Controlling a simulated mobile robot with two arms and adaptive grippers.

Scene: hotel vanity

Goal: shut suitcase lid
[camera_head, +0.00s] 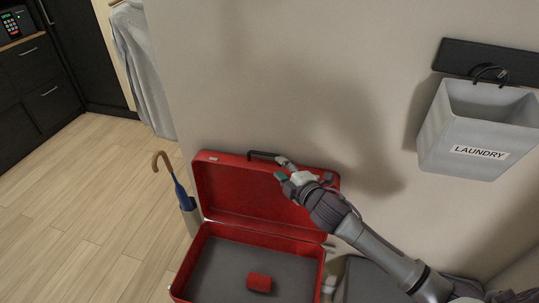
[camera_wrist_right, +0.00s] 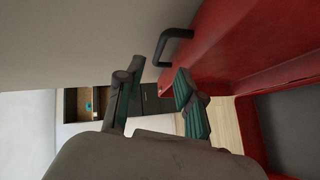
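The red suitcase (camera_head: 322,270) stands open, its dark-lined base low in the head view. Its red lid (camera_head: 235,190) is raised, leaning back near the wall, with a black handle (camera_head: 263,155) on the top edge. My right gripper (camera_head: 281,168) is at the lid's top edge, right of the handle, fingers apart. In the right wrist view the gripper (camera_wrist_right: 158,88) is open, with the handle (camera_wrist_right: 172,45) beyond the fingertips and the red lid (camera_wrist_right: 250,40) behind and beside one finger. I cannot tell whether it touches. My left gripper is out of view.
A red block-like item (camera_head: 259,283) lies in the suitcase base. An umbrella (camera_head: 179,188) in a holder stands to its left. A grey laundry bin (camera_head: 478,130) hangs on the wall at right. Open wooden floor (camera_head: 90,190) lies to the left.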

